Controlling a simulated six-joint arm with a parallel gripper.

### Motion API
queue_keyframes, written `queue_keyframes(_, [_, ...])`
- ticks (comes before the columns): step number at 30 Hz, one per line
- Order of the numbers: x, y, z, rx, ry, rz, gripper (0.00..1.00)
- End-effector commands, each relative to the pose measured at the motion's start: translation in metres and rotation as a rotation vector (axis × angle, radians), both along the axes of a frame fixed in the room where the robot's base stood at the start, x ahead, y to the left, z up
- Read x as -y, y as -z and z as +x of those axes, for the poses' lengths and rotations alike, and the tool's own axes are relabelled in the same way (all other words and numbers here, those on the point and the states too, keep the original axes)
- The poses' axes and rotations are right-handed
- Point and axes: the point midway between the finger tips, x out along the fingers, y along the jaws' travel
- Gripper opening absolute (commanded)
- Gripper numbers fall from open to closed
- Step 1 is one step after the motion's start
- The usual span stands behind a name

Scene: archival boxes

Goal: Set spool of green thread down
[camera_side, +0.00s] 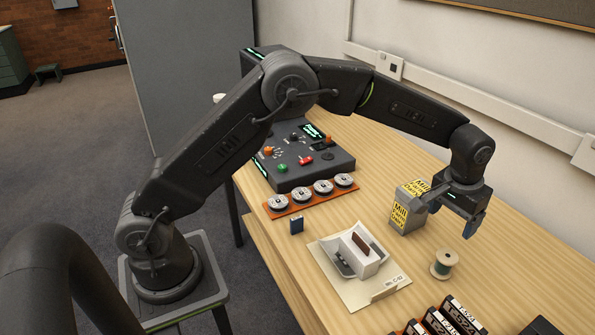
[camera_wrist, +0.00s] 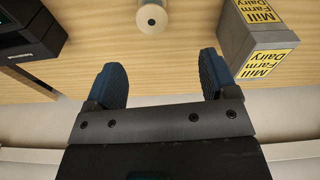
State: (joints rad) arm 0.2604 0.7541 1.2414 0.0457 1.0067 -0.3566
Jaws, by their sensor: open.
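A grey box with yellow Mill Farm Dairy labels (camera_side: 408,208) stands close beside my gripper. An open white box on a folder (camera_side: 342,285) lies left of the spool. Labelled dark boxes (camera_side: 455,318) stand in front. A control panel (camera_side: 325,160) is further back.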

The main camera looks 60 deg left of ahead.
Motion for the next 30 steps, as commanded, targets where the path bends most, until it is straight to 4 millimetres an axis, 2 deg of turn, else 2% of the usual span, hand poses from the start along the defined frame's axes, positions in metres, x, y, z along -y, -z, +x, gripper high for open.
queue_keyframes(1, [-0.01,-0.025,-0.009,0.022,0.0,-0.005,0.79])
queue_keyframes(6, [-0.046,-0.093,-0.057,0.082,0.012,-0.015,0.79])
queue_keyframes(10, [-0.071,-0.131,-0.104,0.133,0.024,-0.018,0.79])
queue_keyframes(15, [-0.099,-0.161,-0.173,0.197,0.038,-0.014,0.79])
queue_keyframes(19, [-0.116,-0.168,-0.227,0.247,0.048,-0.007,0.79])
queue_keyframes(24, [-0.13,-0.158,-0.289,0.304,0.06,0.006,0.79])
queue_keyframes(27, [-0.135,-0.149,-0.312,0.327,0.065,0.014,0.79])
queue_keyframes(30, [-0.137,-0.141,-0.326,0.341,0.069,0.018,0.79])
